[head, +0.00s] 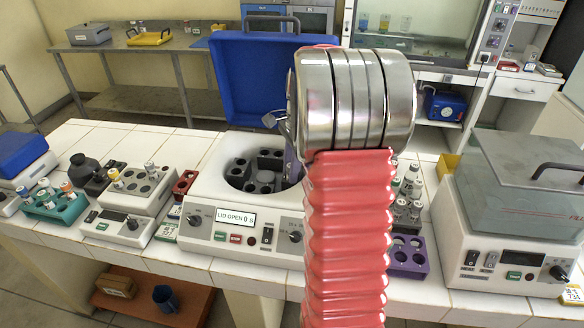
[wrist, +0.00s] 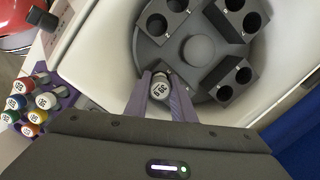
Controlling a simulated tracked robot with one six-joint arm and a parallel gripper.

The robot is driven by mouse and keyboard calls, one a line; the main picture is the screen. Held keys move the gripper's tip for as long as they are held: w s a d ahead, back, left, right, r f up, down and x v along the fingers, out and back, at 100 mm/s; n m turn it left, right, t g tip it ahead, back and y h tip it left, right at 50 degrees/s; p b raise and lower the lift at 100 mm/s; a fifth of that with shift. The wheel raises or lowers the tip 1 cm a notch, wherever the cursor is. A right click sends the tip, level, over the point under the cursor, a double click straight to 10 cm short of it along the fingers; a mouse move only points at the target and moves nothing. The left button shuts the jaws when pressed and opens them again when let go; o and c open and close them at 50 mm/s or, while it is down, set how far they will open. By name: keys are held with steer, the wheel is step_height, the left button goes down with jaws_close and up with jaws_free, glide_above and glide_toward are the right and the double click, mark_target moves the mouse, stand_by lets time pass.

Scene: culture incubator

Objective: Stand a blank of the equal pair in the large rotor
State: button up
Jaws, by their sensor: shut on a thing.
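In the wrist view my gripper (wrist: 162,95) is shut on a blank (wrist: 160,89), with its pale, labelled cap facing the camera. The blank is over the near edge of the large rotor (wrist: 196,22), a dark grey disc with blocks of paired holes. I cannot tell whether its lower end is inside a hole. The visible holes look empty. In the head view the rotor (head: 240,182) sits in the bowl of the open centrifuge (head: 205,215). My red arm hides the bowl's right side and most of the gripper there.
The blue lid (head: 235,95) stands raised behind the bowl. A purple rack (head: 408,262) is right of the centrifuge; several capped tubes (wrist: 28,100) show at left in the wrist view. A lidded machine (head: 510,265) stands at right, a teal rack (head: 55,207) at left.

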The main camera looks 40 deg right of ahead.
steer(key=o, duration=1.1)
steer(key=shift+o, duration=0.5)
steer(key=shift+o, duration=1.2)
steer(key=shift+r, duration=0.1)
steer(key=shift+r, duration=3.65)
